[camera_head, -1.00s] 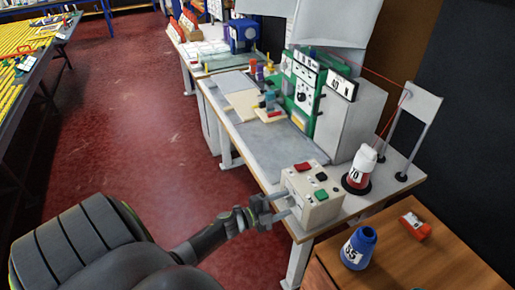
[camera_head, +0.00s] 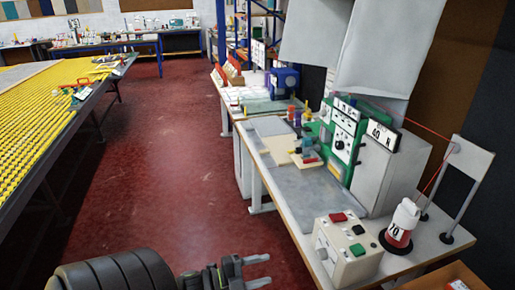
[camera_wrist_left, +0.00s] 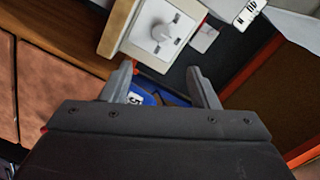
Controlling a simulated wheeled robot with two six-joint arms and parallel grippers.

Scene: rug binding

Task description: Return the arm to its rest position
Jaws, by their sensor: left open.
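My left gripper (camera_head: 258,272) is at the bottom middle of the head view, over the red floor and to the left of the control box. Its two fingers are apart with nothing between them. In the left wrist view the open fingers (camera_wrist_left: 162,88) point toward a box with a white dial (camera_wrist_left: 162,34), and a blue thing shows beyond them. In the head view the cream control box (camera_head: 347,252) has red, black and green buttons and sits on the front corner of the workbench. My right gripper does not show.
The workbench (camera_head: 295,200) runs along the right with a green and white machine (camera_head: 340,140). A yellow roller table (camera_head: 45,105) is at left. The red floor (camera_head: 170,170) between is clear.

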